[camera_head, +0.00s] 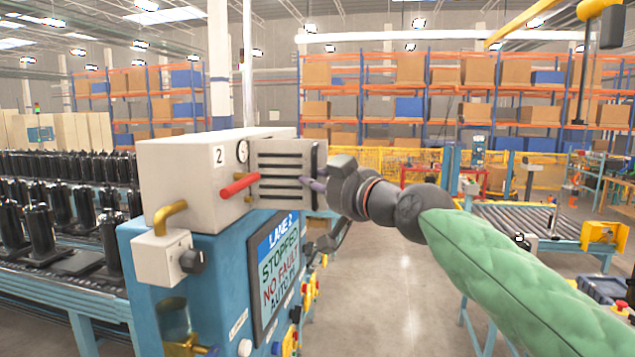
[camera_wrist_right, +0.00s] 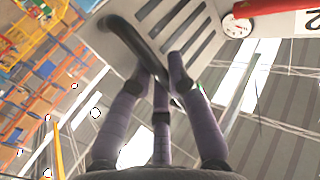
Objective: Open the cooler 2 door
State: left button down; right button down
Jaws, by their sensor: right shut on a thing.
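Cooler 2 is a cream box (camera_head: 190,180) marked "2", with a round gauge, on the blue cabinet at left in the head view. Its door (camera_head: 286,172) is a grey slotted panel, also in the right wrist view (camera_wrist_right: 180,28). The door's right edge stands out past the box, so it looks partly swung out. A black bar handle (camera_wrist_right: 125,35) runs along that edge (camera_head: 322,160). My right gripper (camera_head: 316,185) is shut on the handle with its purple fingers (camera_wrist_right: 160,75); the exact contact is partly hidden. My left gripper is out of view.
A red lever (camera_head: 240,186) sticks out beside the door. Below are a blue cabinet (camera_head: 190,270) and a screen (camera_head: 275,275) reading "STOPPED NO FAULT". Black compressors (camera_head: 40,225) stand at left, a roller conveyor (camera_head: 515,220) at right. The floor between is clear.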

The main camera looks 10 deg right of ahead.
jog(key=shift+f, duration=0.1)
jog(key=c, duration=1.4)
grip_release()
jog(key=shift+d, duration=0.1)
jog(key=v, duration=1.2)
jog(key=shift+w, duration=0.15)
